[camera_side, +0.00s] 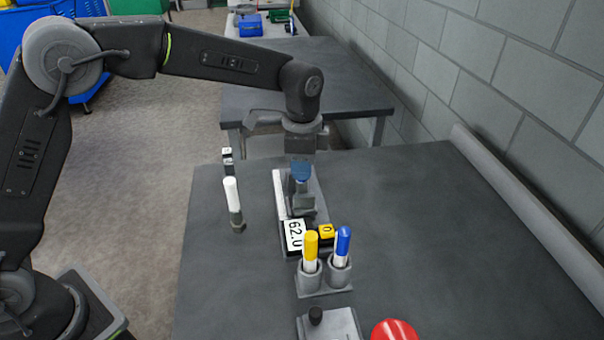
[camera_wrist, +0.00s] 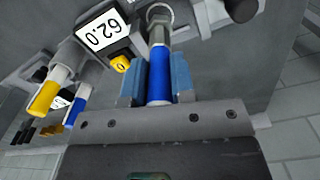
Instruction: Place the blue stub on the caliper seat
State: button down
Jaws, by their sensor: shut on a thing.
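My gripper (camera_side: 301,176) is over the caliper; in the wrist view its blue-grey jaws (camera_wrist: 156,82) are shut on the sides of the blue stub (camera_wrist: 160,72). The stub's far end has a pale band and lines up with a grey metal piece (camera_wrist: 159,24) at the caliper. I cannot tell whether the stub touches the seat. The caliper (camera_side: 280,192) lies on the dark table with its display (camera_side: 294,235) reading 62.0 and a yellow button (camera_side: 326,233). In the side view the gripper mostly hides the stub.
A two-cup holder (camera_side: 324,281) with a yellow-topped stub (camera_side: 310,246) and a blue-topped stub (camera_side: 343,243) stands in front of the caliper. A white rod (camera_side: 232,197) stands to the left. A grey block (camera_side: 328,325) and a red dome (camera_side: 395,331) are at the front.

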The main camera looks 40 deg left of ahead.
jog(key=shift+f, duration=1)
jog(key=c, duration=1)
grip_release()
jog(key=shift+f, duration=0.15)
jog(key=shift+o, duration=0.2)
